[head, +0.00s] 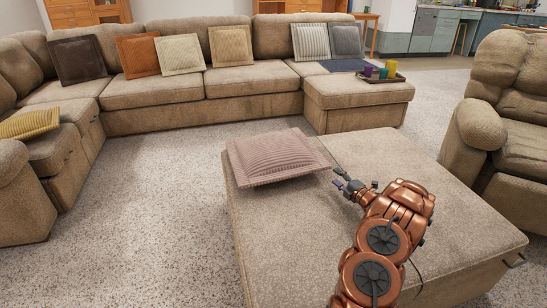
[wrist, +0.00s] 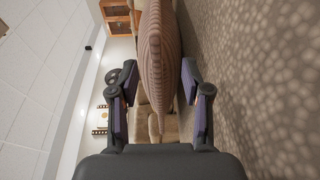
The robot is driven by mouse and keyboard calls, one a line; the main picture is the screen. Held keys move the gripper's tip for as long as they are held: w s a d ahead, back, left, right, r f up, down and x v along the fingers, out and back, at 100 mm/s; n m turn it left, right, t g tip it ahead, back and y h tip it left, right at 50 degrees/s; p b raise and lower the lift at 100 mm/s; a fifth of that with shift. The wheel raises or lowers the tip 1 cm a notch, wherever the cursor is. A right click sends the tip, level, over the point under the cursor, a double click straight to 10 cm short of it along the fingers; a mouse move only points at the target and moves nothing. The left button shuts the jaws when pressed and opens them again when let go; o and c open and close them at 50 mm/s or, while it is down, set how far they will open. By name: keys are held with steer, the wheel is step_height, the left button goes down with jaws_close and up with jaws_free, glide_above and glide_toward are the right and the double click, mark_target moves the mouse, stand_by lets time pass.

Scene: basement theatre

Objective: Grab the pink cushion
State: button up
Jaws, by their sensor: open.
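The pink cushion (head: 277,157) is ribbed and lies flat on the beige ottoman (head: 400,150), near its far left corner. My gripper (head: 340,179) is open, just right of the cushion's right corner and low over the ottoman. In the wrist view, the cushion (wrist: 160,50) appears edge-on, its corner pointing toward the palm and lined up between the two spread fingers (wrist: 158,80). Neither finger visibly touches it. I cannot tell whether the corner lies within the fingers or just beyond them.
A sectional sofa (head: 155,92) with several cushions runs along the back and left. A tray (head: 380,77) with coloured cups sits on its right end. A brown armchair (head: 508,115) stands at the right. Speckled carpet (head: 150,200) left of the ottoman is clear.

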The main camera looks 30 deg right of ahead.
mark_target(328, 168)
steer(key=w+b, duration=0.2)
steer(key=w, duration=0.5)
steer(key=shift+w+r, duration=0.1)
steer(key=shift+w, duration=0.05)
jaws_close()
stand_by(0.3)
